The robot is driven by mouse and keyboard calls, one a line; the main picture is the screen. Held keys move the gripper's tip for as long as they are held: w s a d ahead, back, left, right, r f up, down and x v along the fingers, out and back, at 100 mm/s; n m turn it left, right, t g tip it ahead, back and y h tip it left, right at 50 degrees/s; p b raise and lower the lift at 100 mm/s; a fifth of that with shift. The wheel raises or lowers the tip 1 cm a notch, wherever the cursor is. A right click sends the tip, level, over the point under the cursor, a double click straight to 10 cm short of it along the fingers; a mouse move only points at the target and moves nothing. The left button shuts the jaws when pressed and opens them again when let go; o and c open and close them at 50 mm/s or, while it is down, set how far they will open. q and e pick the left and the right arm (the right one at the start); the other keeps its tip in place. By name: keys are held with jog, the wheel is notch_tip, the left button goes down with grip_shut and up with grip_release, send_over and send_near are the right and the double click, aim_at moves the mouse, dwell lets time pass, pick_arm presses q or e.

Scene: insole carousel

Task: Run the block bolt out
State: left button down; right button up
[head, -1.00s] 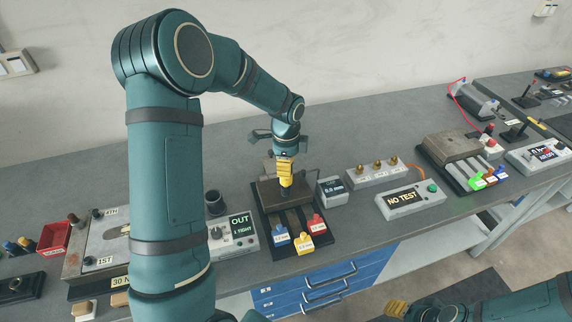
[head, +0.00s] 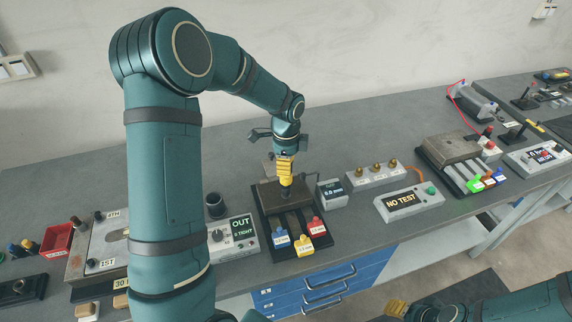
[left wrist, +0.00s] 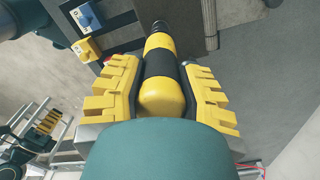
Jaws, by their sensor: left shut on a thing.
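My left gripper (head: 286,172) points down over a dark brown block (head: 262,194) on a black base. In the left wrist view its yellow ribbed fingers (left wrist: 158,90) are shut on a yellow and black banded handle (left wrist: 160,90). The handle's dark narrow end (left wrist: 160,26) points at the block. The fingers hide most of the handle in the head view, and I cannot see a separate bolt head under it. My right gripper (head: 397,308) is low at the right, clear of the bench; its opening does not show.
A grey box with a display reading OUT (head: 241,224) stands left of the block. Blue (head: 281,240), yellow (head: 303,246) and red (head: 318,229) labelled tabs lie in front of the block. A small display (head: 334,193) and a NO TEST box (head: 409,203) stand to its right.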

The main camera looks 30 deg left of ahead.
pick_arm(q)
jog(key=shift+w+r+p, duration=0.1)
jog(key=shift+r+p, duration=1.1)
jog(key=shift+r, duration=0.8)
